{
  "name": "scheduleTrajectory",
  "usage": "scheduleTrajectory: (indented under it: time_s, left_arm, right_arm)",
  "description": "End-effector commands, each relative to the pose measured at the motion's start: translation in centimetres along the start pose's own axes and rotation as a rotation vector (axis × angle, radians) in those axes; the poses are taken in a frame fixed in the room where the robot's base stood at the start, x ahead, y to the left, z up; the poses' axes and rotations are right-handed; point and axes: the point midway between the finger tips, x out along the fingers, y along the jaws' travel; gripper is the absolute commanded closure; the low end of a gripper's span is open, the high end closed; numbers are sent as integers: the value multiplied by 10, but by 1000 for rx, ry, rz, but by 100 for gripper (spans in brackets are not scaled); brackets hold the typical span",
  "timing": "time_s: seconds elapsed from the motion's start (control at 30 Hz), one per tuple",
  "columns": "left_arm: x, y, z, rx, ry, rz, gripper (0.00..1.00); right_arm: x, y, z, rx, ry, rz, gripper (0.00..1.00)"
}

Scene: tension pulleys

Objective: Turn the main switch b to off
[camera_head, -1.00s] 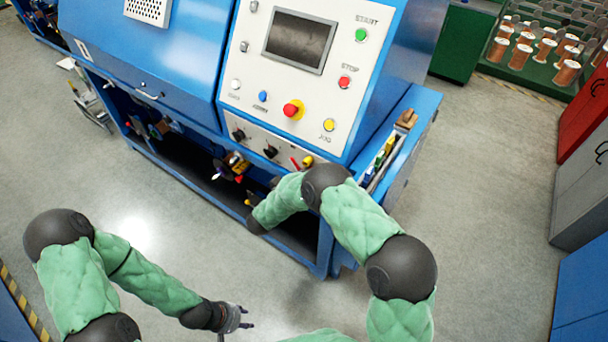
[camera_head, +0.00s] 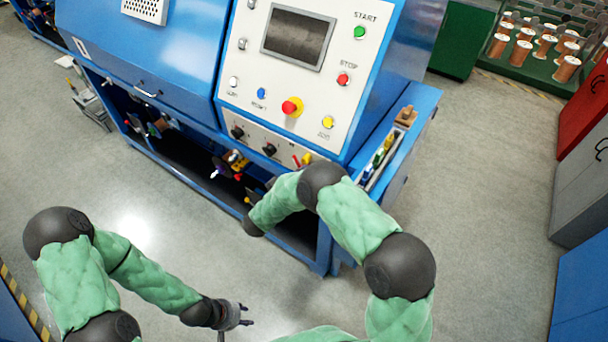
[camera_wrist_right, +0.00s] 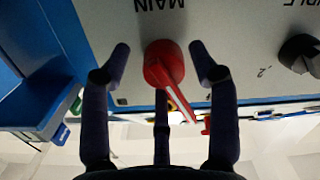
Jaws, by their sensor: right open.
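The main switch is a red rotary knob (camera_wrist_right: 160,65) with a white line on its handle, under the upside-down "MAIN" label in the right wrist view. Its handle slants toward the lower right there. My right gripper (camera_wrist_right: 163,62) is open, with one dark finger on each side of the knob and a third finger below it. Whether any finger touches it I cannot tell. In the head view the red switch (camera_head: 296,160) shows low on the panel, above my right arm; the right gripper is not clearly visible there. My left gripper (camera_head: 246,314) hangs low, away from the machine.
The white control panel (camera_head: 232,60) carries a screen, buttons and a red-yellow emergency stop (camera_head: 291,107). Black knobs (camera_head: 269,150) sit left of the switch; one (camera_wrist_right: 298,52) shows at right in the wrist view. A blue side tray (camera_head: 405,130) holds small items.

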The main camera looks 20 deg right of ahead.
Motion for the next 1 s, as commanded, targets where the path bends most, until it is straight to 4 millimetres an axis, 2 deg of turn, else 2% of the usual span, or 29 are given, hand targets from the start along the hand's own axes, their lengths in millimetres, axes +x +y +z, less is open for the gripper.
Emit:
scheduleTrajectory:
  time_s: [0.2, 0.4, 0.57, 0.83, 0.87, 1.0]
  left_arm:
    - [0, 0, 0, 0, 0, 0, 60]
    - [0, 0, 0, 0, 0, 0, 60]
    - [0, 0, 0, 0, 0, 0, 60]
    - [0, 0, 0, 0, 0, 0, 60]
    - [0, 0, 0, 0, 0, 0, 60]
    - [2, -1, 0, 0, 0, 0, 60]
  right_arm:
    - [-35, -2, -1, -1, 5, -7, 35]
    - [-58, -1, 2, -5, 1, -7, 35]
    - [-66, -1, 2, -5, 0, -5, 35]
    - [-67, 0, 3, -5, -1, -4, 35]
    - [-67, 0, 3, -5, -1, -4, 38]
    - [-68, 1, 0, 33, 1, -9, 77]
